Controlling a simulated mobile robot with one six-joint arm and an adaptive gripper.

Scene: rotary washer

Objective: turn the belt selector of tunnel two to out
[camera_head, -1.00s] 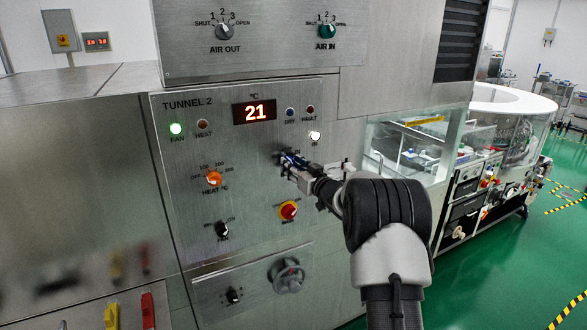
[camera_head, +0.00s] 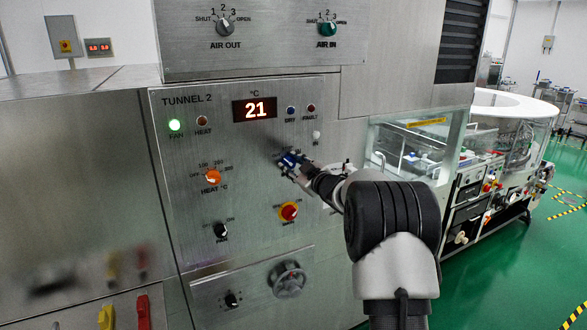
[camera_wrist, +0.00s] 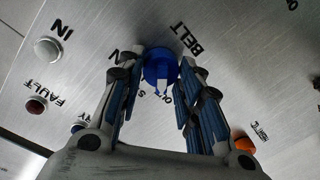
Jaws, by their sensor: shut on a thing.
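The belt selector is a blue round knob (camera_wrist: 160,64) on the tunnel 2 panel (camera_head: 240,185), beside the BELT label in the wrist view. A pale mark shows on its lower side there, near partly hidden letters; I cannot tell which position it points to. In the head view, the blue knob (camera_head: 289,159) is mostly covered by my gripper (camera_head: 292,164). In the wrist view, the fingers of my gripper (camera_wrist: 160,82) stand on both sides of the knob, shut on it. The white IN lamp (camera_head: 316,135) looks unlit.
The orange heat knob (camera_head: 213,177), the black fan knob (camera_head: 221,231) and a red-yellow main switch (camera_head: 288,212) sit nearby on the panel. A handwheel (camera_head: 287,279) is below. The green FAN lamp (camera_head: 175,125) is lit.

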